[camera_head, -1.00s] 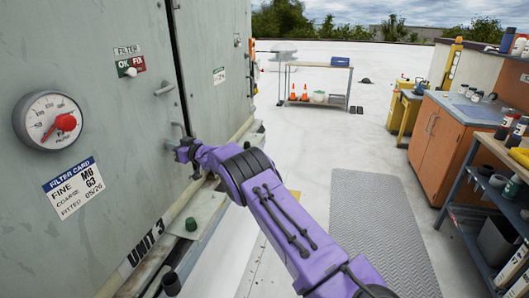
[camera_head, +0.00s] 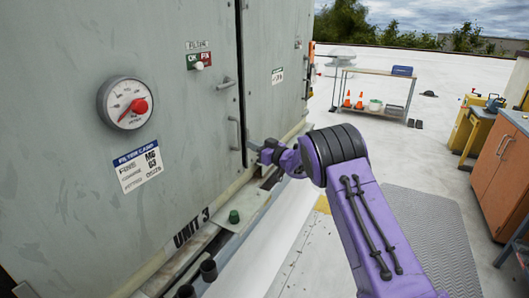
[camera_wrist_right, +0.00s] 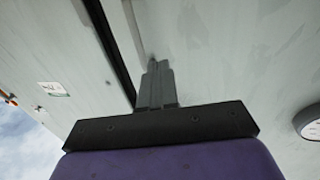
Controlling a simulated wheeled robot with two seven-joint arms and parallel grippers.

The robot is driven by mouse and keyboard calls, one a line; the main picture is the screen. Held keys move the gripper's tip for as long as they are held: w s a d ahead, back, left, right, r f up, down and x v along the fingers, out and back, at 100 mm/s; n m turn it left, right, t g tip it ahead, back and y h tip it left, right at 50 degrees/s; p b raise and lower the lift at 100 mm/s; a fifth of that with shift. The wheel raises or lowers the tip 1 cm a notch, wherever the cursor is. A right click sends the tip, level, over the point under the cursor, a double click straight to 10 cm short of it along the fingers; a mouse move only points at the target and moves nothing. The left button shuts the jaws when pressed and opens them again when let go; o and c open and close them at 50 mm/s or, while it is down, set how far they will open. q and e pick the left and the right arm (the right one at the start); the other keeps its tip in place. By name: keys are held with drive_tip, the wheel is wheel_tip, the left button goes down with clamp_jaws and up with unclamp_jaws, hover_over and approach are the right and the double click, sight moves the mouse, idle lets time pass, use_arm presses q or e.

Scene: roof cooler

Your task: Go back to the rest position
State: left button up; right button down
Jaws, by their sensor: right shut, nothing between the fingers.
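My right arm comes in from the lower right of the head view. Its purple forearm reaches toward the grey cabinet marked UNIT 3 (camera_head: 190,226). My right gripper (camera_head: 257,149) is just right of the lower end of a door handle (camera_head: 234,132); I cannot tell whether they touch. In the right wrist view the gripper (camera_wrist_right: 155,68) shows its two grey fingers together with nothing between them, in front of the pale panel and near the dark door seam (camera_wrist_right: 108,45). My left gripper is not in view.
The cabinet carries a round gauge (camera_head: 125,103), a filter card (camera_head: 138,167) and a green-red filter switch (camera_head: 199,65). A grey floor mat (camera_head: 440,232) lies at right. An orange cabinet (camera_head: 500,165) stands beyond it. A cart (camera_head: 373,72) with traffic cones stands farther back on open white roof.

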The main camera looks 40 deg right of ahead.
drive_tip(key=s+a+f+m+g+h, duration=0.35)
drive_tip(key=s+f, duration=0.55)
drive_tip(key=f, duration=0.4)
drive_tip(key=s+a+f+m+g+h, duration=0.25)
drive_tip(key=s+a+f+m, duration=0.2)
drive_tip(key=s+f, duration=0.6)
drive_tip(key=s+a+f+g, duration=0.3)
drive_tip(key=s+a+f, duration=0.1)
drive_tip(key=s, duration=0.5)
drive_tip(key=s+a+f+g, duration=0.2)
drive_tip(key=s+f, duration=0.4)
drive_tip(key=s, duration=0.4)
drive_tip(key=s+a+f+g, duration=0.3)
drive_tip(key=s+a+f, duration=0.2)
drive_tip(key=s, duration=0.5)
drive_tip(key=shift+a+f+g, duration=0.3)
drive_tip(key=shift+a+f, duration=0.05)
drive_tip(key=shift+f, duration=0.05)
drive_tip(key=shift+w, duration=0.1)
